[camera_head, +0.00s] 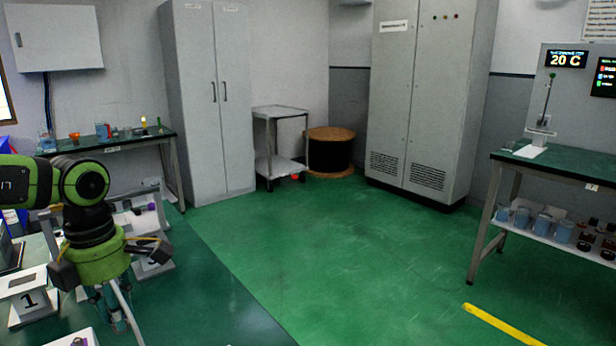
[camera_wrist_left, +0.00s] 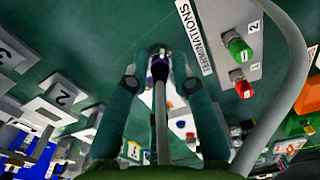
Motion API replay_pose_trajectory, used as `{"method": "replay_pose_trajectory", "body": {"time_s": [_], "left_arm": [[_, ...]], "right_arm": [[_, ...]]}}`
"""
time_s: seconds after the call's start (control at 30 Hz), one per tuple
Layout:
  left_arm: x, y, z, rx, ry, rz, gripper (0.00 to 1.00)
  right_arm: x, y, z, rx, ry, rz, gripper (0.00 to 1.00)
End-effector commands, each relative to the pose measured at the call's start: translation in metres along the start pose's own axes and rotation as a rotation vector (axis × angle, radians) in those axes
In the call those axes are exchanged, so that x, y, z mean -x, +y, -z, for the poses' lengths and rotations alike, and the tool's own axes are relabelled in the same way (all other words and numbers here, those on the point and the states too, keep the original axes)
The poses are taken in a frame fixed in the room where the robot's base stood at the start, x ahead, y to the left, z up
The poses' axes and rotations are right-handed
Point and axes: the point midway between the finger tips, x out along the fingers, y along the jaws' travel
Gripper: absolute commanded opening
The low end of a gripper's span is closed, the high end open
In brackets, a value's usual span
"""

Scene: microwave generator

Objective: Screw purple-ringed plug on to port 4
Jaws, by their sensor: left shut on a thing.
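My left gripper (camera_head: 116,305) hangs above the green bench at the lower left of the head view. In the left wrist view its two fingers (camera_wrist_left: 160,72) are closed around a plug with a purple ring (camera_wrist_left: 158,70). A grey cable (camera_wrist_left: 161,125) runs from the plug back between the fingers. The plug is small and partly covered by the fingers, and I cannot tell whether it touches anything ahead. I cannot make out a port marked 4 in either view. My right gripper is not in view.
In the left wrist view, a TERMINATIONS label (camera_wrist_left: 195,38) lies beside green (camera_wrist_left: 238,48) and red (camera_wrist_left: 243,88) connectors. Numbered blocks 2 (camera_wrist_left: 62,97) and 3 (camera_wrist_left: 10,55) are at left. A thick grey cable (camera_wrist_left: 298,60) arcs at right. Block 1 (camera_head: 28,300) shows in the head view.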

Motion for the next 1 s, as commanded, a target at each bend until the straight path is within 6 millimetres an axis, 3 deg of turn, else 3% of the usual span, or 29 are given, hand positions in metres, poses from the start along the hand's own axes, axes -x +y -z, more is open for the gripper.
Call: {"method": "replay_pose_trajectory", "body": {"time_s": [0.33, 1.0], "left_arm": [[-0.001, -0.003, -0.004, -0.002, 0.0, -0.001, 0.0], [-0.005, -0.033, -0.038, -0.001, -0.001, -0.001, 0.0]], "right_arm": [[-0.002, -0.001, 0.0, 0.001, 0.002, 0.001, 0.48], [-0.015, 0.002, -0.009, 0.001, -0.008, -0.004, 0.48]]}}
